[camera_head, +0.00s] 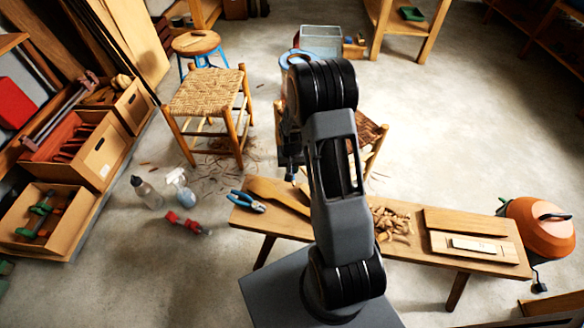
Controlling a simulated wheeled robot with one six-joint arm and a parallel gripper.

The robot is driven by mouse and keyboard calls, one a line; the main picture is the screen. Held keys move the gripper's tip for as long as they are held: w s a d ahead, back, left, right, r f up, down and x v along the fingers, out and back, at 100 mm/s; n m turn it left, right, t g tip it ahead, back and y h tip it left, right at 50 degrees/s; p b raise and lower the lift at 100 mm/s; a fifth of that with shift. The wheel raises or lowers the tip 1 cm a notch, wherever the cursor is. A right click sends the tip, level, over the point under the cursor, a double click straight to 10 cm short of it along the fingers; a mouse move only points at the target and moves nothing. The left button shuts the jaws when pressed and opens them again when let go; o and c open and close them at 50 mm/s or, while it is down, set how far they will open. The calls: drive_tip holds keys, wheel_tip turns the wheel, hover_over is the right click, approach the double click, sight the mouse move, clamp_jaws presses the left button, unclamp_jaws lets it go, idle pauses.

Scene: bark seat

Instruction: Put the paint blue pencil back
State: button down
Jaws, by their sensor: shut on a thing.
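My gripper (291,168) shows as a dark shape at the far end of my arm, left of the arm's upper links. It points down above the near side of the second woven chair, left of its seat. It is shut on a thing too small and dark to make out. I cannot pick out a paint blue pencil anywhere in this view. My arm hides the middle of the low wooden bench (415,208) and part of the chair (370,133).
Blue-handled pliers (246,201), wooden pegs (392,223) and boards (465,222) lie on the bench. A woven stool (207,92) stands at left. A spray bottle (180,188) and red tool (187,223) are on the floor. An orange drum (541,230) stands right.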

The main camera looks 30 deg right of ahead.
drive_tip(key=shift+f+b, duration=2.85)
drive_tip(key=shift+f, duration=1.05)
drive_tip(key=shift+f, duration=0.2)
drive_tip(key=c, duration=1)
unclamp_jaws()
wheel_tip(320, 180, up, 14)
drive_tip(key=p, duration=0.4)
drive_tip(key=shift+f, duration=0.1)
drive_tip(key=s+a+r+n+t+p, duration=0.1)
drive_tip(key=s+a+r+p, duration=0.2)
drive_tip(key=r, duration=1.1)
drive_tip(key=s+a+r+n+t+p, duration=0.1)
drive_tip(key=s+r+p, duration=0.6)
drive_tip(key=r+p, duration=0.7)
drive_tip(key=s+a+r+n+t+p, duration=0.1)
drive_tip(key=s+a+r+p, duration=0.4)
drive_tip(key=r, duration=1)
drive_tip(key=shift+s+a+r+n+t+p, duration=0.35)
drive_tip(key=shift+s+n+p, duration=0.35)
drive_tip(key=shift+p, duration=1.2)
